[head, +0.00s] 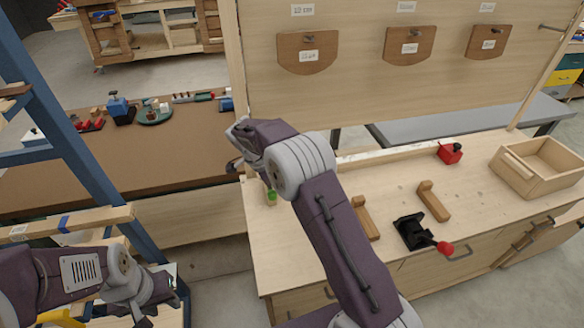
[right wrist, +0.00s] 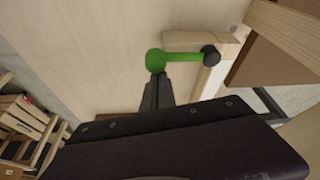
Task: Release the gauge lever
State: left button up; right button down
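The gauge lever (right wrist: 182,58) shows in the right wrist view as a green arm with a green ball knob (right wrist: 156,61) at its left end and a black pivot at its right. It is fixed near a wooden block. A small green part (head: 271,196) shows below my right wrist in the head view. My right gripper (right wrist: 155,90) has its dark tip right at the green knob; it is seen edge-on, so I cannot tell its opening or whether it touches. My left gripper (head: 150,308) is at the lower left of the head view, away from the bench, its fingers unclear.
On the light wooden bench (head: 330,262) stand a black clamp with a red knob (head: 414,233), two wooden blocks, a red box (head: 449,153) and an open wooden tray (head: 498,178). An upright panel (head: 400,75) rises behind. A blue frame (head: 85,165) stands at the left.

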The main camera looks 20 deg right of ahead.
jog(key=shift+a, duration=0.1)
dwell(0.3)
notch_tip(320, 180, up, 10)
jog(key=shift+d+f+p, duration=0.2)
jog(key=shift+d+p, duration=0.25)
dwell(0.4)
